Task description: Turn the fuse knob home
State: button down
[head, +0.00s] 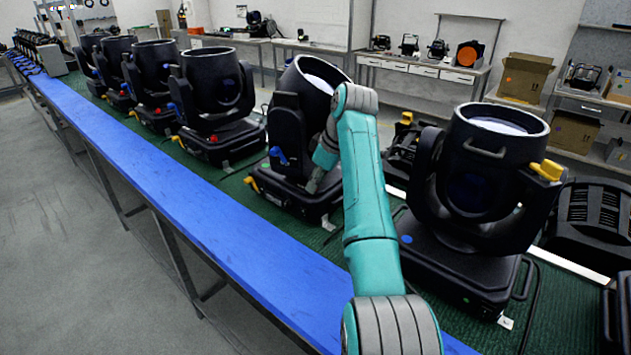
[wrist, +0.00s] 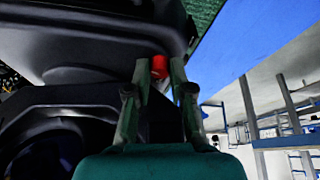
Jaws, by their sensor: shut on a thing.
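The red fuse knob (wrist: 159,68) shows in the wrist view, at the edge of a black lamp base (wrist: 105,20). My gripper (wrist: 161,62) is shut on it, with one finger on either side. In the head view my arm reaches to the tilted black par can (head: 290,115) in the middle of the row. My gripper (head: 316,182) is low at its base (head: 290,200), and the knob is hidden there. How far the knob is turned cannot be told.
A large par can (head: 475,175) with a yellow clamp stands close to the right of my arm. Several more par cans (head: 215,85) line the green bench on the left. A blue strip (head: 200,205) runs along the bench's front edge, clear of objects. Open floor lies left.

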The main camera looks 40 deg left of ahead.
jog(key=shift+w+n+g, duration=0.1)
jog(key=shift+n+g, duration=0.3)
jog(key=shift+n, duration=0.7)
jog(key=c, duration=1)
grip_release()
jog(key=v, duration=1.2)
jog(key=shift+w+a, duration=0.1)
jog(key=shift+a, duration=0.05)
jog(key=shift+c, duration=0.2)
